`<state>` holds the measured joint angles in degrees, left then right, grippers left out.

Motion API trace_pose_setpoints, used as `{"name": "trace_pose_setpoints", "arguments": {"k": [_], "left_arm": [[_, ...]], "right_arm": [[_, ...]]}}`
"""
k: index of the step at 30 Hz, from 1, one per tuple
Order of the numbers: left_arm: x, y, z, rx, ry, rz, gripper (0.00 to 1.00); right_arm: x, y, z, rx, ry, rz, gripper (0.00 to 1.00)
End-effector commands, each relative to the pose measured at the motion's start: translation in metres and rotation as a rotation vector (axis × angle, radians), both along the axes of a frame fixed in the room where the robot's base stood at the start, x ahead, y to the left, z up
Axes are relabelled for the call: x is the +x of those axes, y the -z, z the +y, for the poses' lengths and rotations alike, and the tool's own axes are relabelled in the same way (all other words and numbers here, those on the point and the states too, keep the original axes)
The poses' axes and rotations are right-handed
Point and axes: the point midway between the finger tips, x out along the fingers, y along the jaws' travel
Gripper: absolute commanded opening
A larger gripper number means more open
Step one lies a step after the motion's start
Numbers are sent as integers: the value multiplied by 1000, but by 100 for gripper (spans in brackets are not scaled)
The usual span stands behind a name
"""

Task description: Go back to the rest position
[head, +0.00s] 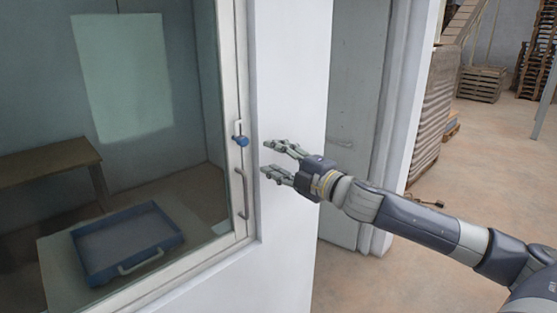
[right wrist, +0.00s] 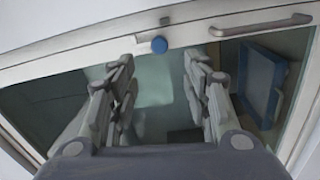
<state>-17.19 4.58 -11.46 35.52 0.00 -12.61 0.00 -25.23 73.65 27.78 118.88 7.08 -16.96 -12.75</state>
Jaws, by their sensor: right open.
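My right gripper (head: 272,163) is in the middle of the head view, its arm coming in from the right. Its fingers are apart and nothing is between them. The fingers point left toward the frame of a glass window or door. A round blue knob (head: 241,141) and a grey bar handle (head: 241,193) are on that frame, close to the fingertips. In the right wrist view the open fingers (right wrist: 155,80) show below the blue knob (right wrist: 159,45), with the handle (right wrist: 260,24) at upper right. My left gripper is not in view.
Behind the glass, a blue tray (head: 165,215) with a handle lies on a pale surface, near a brown table (head: 45,163). A white wall (head: 290,70) stands beside the glass frame. At right are stacked goods (head: 435,105), wooden crates (head: 481,84) and open floor (head: 495,150).

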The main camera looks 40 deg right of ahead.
Motion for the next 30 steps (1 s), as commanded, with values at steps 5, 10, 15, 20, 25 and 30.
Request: {"name": "trace_pose_setpoints", "arguments": {"k": [5, 10, 15, 20, 25, 30], "left_arm": [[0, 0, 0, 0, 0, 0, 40], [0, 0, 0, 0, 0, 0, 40], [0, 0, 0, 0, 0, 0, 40], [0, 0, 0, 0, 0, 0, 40], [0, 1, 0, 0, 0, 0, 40], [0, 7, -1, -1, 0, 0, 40]], "right_arm": [[-5, 0, -1, -1, 1, 1, 44], [-5, 0, 0, -2, 0, 0, 44], [-5, 0, -1, -2, 0, 0, 44], [-5, 0, -1, -2, 0, 0, 44], [-5, 5, -6, 6, 11, 5, 44], [-5, 55, -57, 88, 113, 56, 44]]}}
